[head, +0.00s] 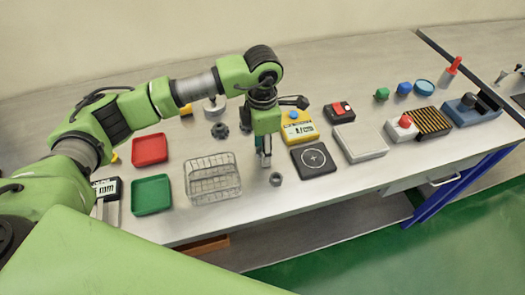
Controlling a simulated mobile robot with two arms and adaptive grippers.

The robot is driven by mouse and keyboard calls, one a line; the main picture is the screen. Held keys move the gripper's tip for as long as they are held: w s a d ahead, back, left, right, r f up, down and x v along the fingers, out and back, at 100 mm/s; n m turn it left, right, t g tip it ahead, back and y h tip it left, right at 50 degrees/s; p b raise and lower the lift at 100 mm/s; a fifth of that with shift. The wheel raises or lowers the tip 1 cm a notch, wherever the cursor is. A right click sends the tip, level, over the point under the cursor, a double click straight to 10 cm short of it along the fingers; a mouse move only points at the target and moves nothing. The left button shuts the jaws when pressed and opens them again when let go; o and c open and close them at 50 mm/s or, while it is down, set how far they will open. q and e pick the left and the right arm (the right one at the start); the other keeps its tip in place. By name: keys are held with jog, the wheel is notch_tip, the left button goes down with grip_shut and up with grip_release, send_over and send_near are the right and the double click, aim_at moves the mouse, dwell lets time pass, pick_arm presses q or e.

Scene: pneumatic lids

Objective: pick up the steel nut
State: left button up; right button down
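A small grey steel nut (276,179) lies on the grey workbench (330,205), near the front edge, between a wire basket and a black square plate. My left gripper (265,158) points down just above and slightly left of the nut, apart from it. Its fingers are seen nearly edge-on, so I cannot tell whether they are open or shut. Nothing shows held between them. My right gripper is not in view.
A green tray (152,195) and a red tray (150,150) are further left. A yellow meter (298,128) stands behind. The bench front is clear.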

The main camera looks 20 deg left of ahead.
pick_arm(q)
grip_shut()
jog(key=shift+r, duration=0.15)
